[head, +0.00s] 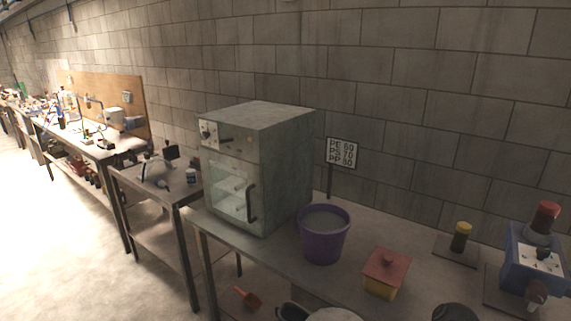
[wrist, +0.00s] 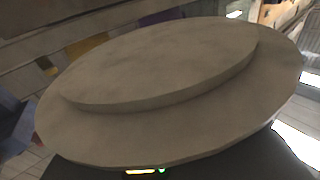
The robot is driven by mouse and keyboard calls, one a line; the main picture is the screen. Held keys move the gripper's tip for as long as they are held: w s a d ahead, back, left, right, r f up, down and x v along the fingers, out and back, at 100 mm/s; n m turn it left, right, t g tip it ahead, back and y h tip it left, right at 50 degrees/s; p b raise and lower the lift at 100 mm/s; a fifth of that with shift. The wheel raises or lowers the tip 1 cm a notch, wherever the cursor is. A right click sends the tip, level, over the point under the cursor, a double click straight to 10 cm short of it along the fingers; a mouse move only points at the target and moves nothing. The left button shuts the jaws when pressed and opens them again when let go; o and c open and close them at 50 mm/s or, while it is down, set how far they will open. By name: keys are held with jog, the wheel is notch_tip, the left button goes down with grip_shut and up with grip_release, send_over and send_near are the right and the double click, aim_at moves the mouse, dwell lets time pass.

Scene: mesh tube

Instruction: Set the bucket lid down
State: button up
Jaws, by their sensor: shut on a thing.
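The bucket lid (wrist: 165,75) is a large beige-grey disc with a raised round step on its face. It fills most of the wrist view, tilted in that picture. My gripper (wrist: 235,158) shows only as a dark body below the lid, shut on it. The lid hides the fingertips and the grip point. The purple bucket (head: 323,240) stands upright on the workbench in front of the oven, uncovered, with grey contents inside. A pale rounded shape (head: 335,315) is cut off at the head view's bottom edge; I cannot tell whether it is the lid.
The grey oven (head: 262,165) stands left of the bucket. A yellow box with a red lid (head: 385,275) is to its right. A sign (head: 342,153) stands behind. A yellow-capped bottle (head: 461,238) and blue machine (head: 533,262) are farther right. Bare bench (head: 395,232) lies between bucket and bottle.

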jog(key=shift+w, duration=0.1)
dwell(0.3)
jog(key=s+f, duration=0.4)
jog(key=f, duration=0.1)
jog(key=shift+s+f, duration=0.25)
dwell(1.0)
dwell(2.2)
dwell(0.6)
dwell(0.3)
